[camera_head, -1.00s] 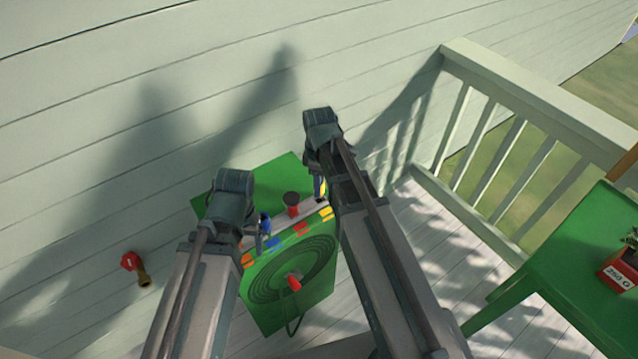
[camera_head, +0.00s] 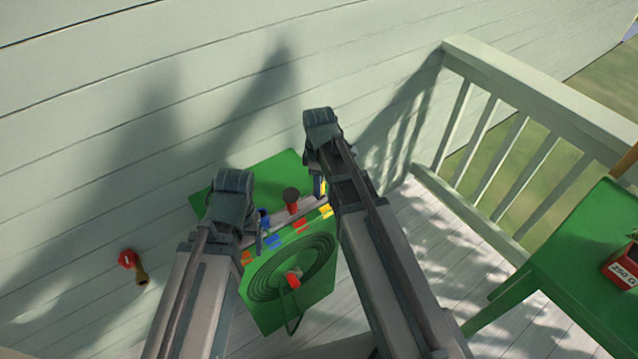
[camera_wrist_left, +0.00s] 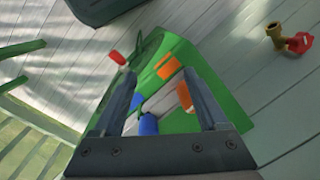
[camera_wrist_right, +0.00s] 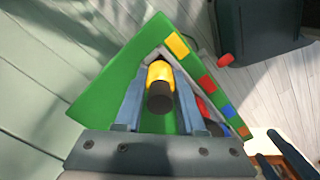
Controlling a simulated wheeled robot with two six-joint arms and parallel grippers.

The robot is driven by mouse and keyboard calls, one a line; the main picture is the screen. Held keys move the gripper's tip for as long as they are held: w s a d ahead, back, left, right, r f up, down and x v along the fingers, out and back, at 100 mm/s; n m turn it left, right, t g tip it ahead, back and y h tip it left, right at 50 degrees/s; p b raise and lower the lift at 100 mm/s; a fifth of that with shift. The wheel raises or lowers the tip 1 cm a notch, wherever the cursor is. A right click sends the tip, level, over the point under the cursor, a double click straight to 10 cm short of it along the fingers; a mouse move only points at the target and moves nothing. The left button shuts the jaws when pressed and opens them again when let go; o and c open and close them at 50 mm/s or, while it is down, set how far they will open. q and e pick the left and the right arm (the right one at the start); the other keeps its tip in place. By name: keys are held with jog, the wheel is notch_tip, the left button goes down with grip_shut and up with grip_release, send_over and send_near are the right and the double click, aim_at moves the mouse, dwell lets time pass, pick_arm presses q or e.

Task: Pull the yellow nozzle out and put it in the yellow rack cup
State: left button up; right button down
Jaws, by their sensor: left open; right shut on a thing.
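The yellow nozzle (camera_wrist_right: 160,72) with its dark end (camera_wrist_right: 161,98) stands between the fingers of my right gripper (camera_wrist_right: 158,88), which is shut on it. In the head view only a sliver of the yellow nozzle (camera_head: 321,187) shows beside my right gripper (camera_head: 317,180). A yellow label (camera_wrist_right: 177,46) marks that end of the rack on the green hose reel box (camera_head: 255,300). I cannot tell whether the nozzle's lower end is in a cup. My left gripper (camera_wrist_left: 162,98) is open above the box, near the blue nozzle (camera_wrist_left: 148,124).
A red nozzle (camera_head: 292,202) stands in the rack between my grippers. Red, blue and orange labels line the rack. A red-handled tap (camera_head: 133,266) is on the wall at left. A white railing (camera_head: 520,130) and green table (camera_head: 590,265) are at right.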

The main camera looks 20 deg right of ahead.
jog(key=shift+f+b, duration=0.7)
jog(key=shift+f, duration=0.05)
jog(key=shift+c, duration=2.2)
grip_release()
jog(key=shift+r, duration=0.15)
notch_tip(320, 180, up, 14)
jog(key=p, duration=1.4)
jog(key=shift+f, duration=0.2)
jog(key=shift+s+a, duration=0.2)
jog(key=s+a+m+h, duration=0.1)
jog(key=s+a+m, duration=0.7)
jog(key=s, duration=0.6)
jog(key=shift+a+m, duration=0.4)
jog(key=shift+a, duration=0.65)
